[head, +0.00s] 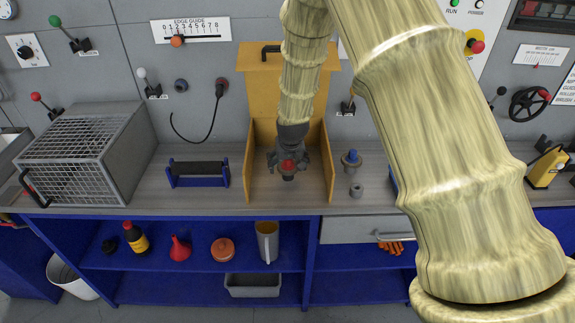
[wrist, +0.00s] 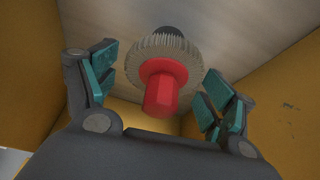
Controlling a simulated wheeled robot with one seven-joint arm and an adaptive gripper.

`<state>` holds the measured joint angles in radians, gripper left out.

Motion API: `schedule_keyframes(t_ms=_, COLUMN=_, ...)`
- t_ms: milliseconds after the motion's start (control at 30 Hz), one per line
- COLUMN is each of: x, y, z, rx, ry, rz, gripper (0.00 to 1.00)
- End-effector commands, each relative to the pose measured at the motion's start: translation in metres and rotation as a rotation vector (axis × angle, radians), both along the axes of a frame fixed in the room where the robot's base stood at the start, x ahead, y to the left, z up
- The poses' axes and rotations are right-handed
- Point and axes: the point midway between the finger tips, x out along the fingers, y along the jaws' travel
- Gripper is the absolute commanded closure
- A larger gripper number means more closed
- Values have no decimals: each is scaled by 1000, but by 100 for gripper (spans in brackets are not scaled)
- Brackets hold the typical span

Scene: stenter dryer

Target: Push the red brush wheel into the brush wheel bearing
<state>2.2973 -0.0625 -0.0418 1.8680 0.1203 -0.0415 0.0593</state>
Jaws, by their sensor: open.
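The red brush wheel (wrist: 163,90) shows in the wrist view between my open fingers. It has a red hexagonal knob, a red collar and a grey toothed or bristled ring. In the head view the wheel's red top (head: 289,165) is just below my gripper (head: 288,160), inside the yellow open-front box (head: 259,98). My gripper is open, with teal pads on both sides of the wheel and gaps to it. How far the wheel sits in the bearing is hidden.
The yellow box walls stand close on both sides of my gripper. To the right on the bench are a blue-topped grey fitting (head: 351,162) and a small grey ring (head: 356,190). To the left are a blue roller stand (head: 198,174) and a mesh cage (head: 83,155).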

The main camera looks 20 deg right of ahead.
Motion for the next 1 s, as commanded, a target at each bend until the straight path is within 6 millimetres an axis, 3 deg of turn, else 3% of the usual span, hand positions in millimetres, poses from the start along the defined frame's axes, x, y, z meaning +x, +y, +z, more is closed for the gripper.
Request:
schedule_keyframes(t_ms=600, x=-33, y=5, z=81, rx=0, ry=-1, rz=0, gripper=16)
schedule_keyframes(t_ms=1000, x=-42, y=6, z=102, rx=0, ry=1, rz=0, gripper=16)
